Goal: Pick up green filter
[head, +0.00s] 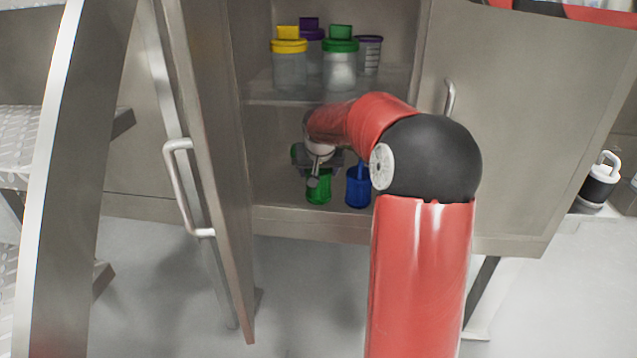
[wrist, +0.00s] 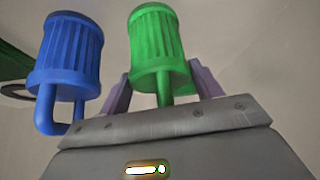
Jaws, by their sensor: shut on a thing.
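The green filter (head: 318,188) is in the lower part of the open cabinet, beneath my forearm in the head view. In the wrist view the green filter (wrist: 157,45) is a ribbed cylinder with a thin green stem or handle below it. My gripper (wrist: 160,88) has its two purple-grey fingers on either side of the green filter's handle and is shut on it. Whether the filter touches the shelf is unclear.
A blue filter (head: 357,188) stands close to the right of the green one; it also shows in the wrist view (wrist: 70,50). Lidded jars (head: 340,68) stand on the upper shelf (head: 262,92). The open cabinet door (head: 205,130) is at left, the other door (head: 510,120) at right.

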